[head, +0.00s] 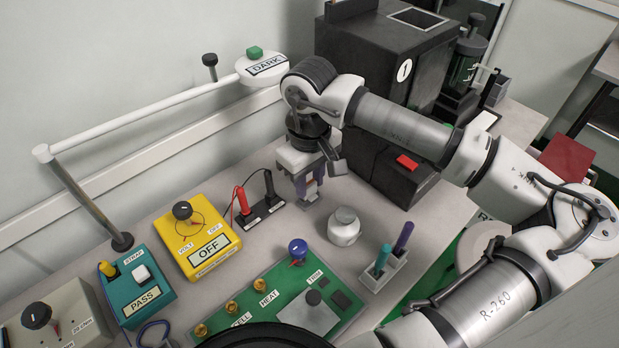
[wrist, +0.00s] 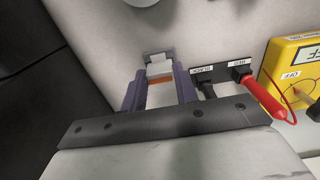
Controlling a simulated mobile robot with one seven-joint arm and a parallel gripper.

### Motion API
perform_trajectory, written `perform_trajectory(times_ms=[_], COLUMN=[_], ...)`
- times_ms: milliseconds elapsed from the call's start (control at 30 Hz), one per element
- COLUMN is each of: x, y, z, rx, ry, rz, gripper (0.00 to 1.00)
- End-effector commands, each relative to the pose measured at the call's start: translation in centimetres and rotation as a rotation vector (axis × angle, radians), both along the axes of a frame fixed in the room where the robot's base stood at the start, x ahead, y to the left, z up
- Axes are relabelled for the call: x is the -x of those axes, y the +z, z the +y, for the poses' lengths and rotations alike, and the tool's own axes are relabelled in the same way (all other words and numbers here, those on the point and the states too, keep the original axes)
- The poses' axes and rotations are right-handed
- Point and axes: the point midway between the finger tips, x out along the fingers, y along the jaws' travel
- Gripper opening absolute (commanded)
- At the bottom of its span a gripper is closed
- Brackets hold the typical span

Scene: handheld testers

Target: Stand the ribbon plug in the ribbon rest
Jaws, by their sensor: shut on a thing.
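My gripper (head: 308,196) points down over the bench, behind the white jar. In the wrist view its two purple-grey fingers (wrist: 159,96) are shut on a small pale grey block with an orange strip, which looks like the ribbon plug (wrist: 159,70). A darker grey piece, possibly the ribbon rest (wrist: 152,54), shows just beyond the plug. I cannot tell whether the plug is inside it, touching it or above it. In the head view the fingers hide most of the plug and the spot below.
A holder (head: 262,216) with red and black probes stands close left of my gripper. A yellow meter (head: 200,243) is farther left. A white jar (head: 343,227) and a pen rack (head: 384,272) stand in front, and a black machine (head: 385,75) rises behind right.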

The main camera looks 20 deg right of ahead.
Motion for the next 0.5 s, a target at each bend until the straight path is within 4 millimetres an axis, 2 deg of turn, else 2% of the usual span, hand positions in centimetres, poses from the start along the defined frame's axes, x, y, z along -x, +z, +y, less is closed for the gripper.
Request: perform_trajectory(times_ms=[233,267,433,500], x=[0.00,0.00,0.00,0.00], y=[-0.01,-0.01,-0.02,-0.02], z=[-0.01,0.00,0.00,0.00], rx=[0.000,0.000,0.000,0.000], ry=[0.000,0.000,0.000,0.000], rz=[0.000,0.000,0.000,0.000], gripper=[0.00,0.31,0.53,0.55])
